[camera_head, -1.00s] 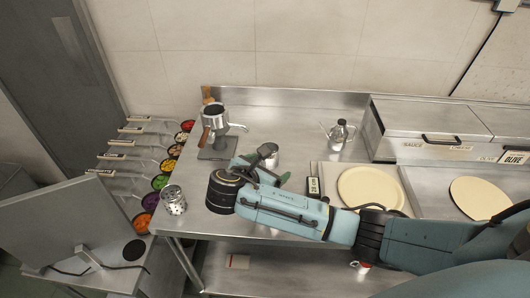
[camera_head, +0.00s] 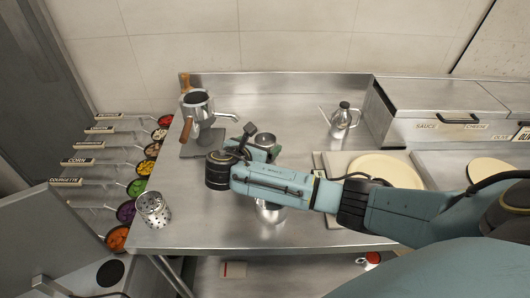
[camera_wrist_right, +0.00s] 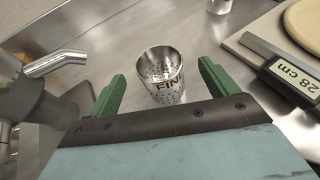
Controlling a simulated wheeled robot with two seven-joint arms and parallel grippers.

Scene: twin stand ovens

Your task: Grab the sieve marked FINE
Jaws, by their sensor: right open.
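The sieve marked FINE is a small perforated metal cup (camera_wrist_right: 161,72) in the right wrist view. In the wrist view the green fingers of my right gripper (camera_wrist_right: 160,84) are open, one on each side of the sieve, with gaps on both sides. I cannot tell how far the tips reach along it. My left gripper is not in view.
A stand with a metal spout (camera_head: 226,116) is close behind. Another perforated cup (camera_head: 152,208) stands at the counter's left corner. A metal vessel (camera_head: 270,213) is partly hidden under my arm. An oil can (camera_head: 342,118) and a board with a 28 cm label (camera_wrist_right: 288,72) are to the right.

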